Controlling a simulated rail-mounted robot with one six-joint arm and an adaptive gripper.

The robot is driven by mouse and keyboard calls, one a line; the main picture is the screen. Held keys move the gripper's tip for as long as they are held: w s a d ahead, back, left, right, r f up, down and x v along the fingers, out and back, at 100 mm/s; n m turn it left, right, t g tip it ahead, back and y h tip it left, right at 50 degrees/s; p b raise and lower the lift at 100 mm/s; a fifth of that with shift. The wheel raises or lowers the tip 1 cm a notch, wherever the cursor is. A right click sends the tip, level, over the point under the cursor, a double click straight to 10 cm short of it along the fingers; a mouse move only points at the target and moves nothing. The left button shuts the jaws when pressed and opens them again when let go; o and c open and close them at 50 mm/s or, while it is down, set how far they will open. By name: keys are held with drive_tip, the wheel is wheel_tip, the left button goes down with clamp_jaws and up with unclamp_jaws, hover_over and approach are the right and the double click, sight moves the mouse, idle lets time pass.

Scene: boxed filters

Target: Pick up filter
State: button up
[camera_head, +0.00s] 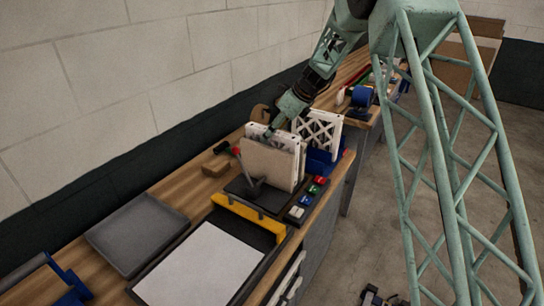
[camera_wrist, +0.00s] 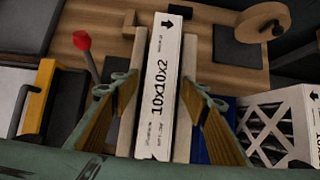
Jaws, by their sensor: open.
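A filter box with a white top edge marked "10x10x2" (camera_wrist: 165,85) stands upright between the fingers of my gripper (camera_wrist: 160,92) in the wrist view. My gripper is open, with one yellow-padded finger on each side and gaps to the box. In the head view, my gripper (camera_head: 272,131) is over the upright filter group, which shows a plain beige face (camera_head: 267,163). Another filter with a white lattice frame (camera_head: 320,130) stands behind to the right; it also shows in the wrist view (camera_wrist: 275,122). Finger depth along the box is hard to tell.
A wooden bench (camera_head: 175,191) runs along the wall. A grey tray (camera_head: 138,233), a white panel (camera_head: 205,267) with a yellow bar (camera_head: 247,217), and coloured buttons (camera_head: 312,190) lie near. A red-knobbed lever (camera_wrist: 83,42) stands close to my left finger.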

drive_tip(key=shift+c, duration=0.2)
idle(0.3)
drive_tip(key=c, duration=1.2)
wheel_tip(320, 180, up, 28)
drive_tip(key=shift+p, duration=0.75)
